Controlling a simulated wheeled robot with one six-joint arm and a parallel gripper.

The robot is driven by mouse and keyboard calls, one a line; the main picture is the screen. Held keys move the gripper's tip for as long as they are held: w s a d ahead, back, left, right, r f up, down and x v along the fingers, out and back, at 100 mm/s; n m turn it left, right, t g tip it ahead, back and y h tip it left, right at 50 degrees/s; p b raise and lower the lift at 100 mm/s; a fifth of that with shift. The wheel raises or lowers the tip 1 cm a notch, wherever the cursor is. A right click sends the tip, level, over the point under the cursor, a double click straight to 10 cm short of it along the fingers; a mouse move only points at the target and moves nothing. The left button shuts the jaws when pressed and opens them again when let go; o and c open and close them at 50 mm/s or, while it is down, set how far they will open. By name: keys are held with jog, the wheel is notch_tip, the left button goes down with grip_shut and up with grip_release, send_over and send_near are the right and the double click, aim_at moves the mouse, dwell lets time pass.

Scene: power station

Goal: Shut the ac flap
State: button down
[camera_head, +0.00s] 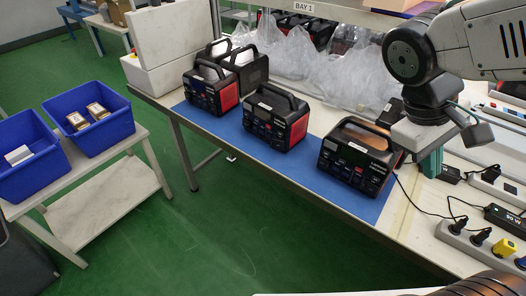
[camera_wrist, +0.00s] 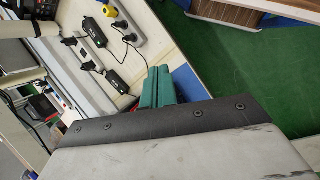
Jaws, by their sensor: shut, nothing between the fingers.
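Three black power stations with red sides stand on the blue mat (camera_head: 318,178): one at the right (camera_head: 352,157), one in the middle (camera_head: 274,118) and one at the left (camera_head: 209,88). Their fronts carry small panels and sockets, but I cannot make out the AC flap or whether it is open. My gripper (camera_head: 432,164), with green fingers, is just right of the right power station, pointing down, shut and empty. In the wrist view the gripper fingers (camera_wrist: 161,88) are together, with a strip of the blue mat beside them. The right power station is not visible there.
Power strips (camera_head: 480,240), adapters (camera_head: 505,218) and cables lie on the bench right of my gripper. Clear plastic bags (camera_head: 300,55) line the back. Blue bins (camera_head: 100,125) stand on a side table at left. Green floor is open in front.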

jog(key=w+a+f+n+t+h, duration=0.1)
jog(key=w+a+f+n+h, duration=0.25)
jog(key=w+n+h, duration=0.35)
jog(key=n+t+y, duration=0.6)
jog(key=n+t, duration=1.2)
jog(key=n, duration=0.2)
send_near(271, 146)
jog(key=x, duration=0.6)
jog(key=shift+w, duration=0.45)
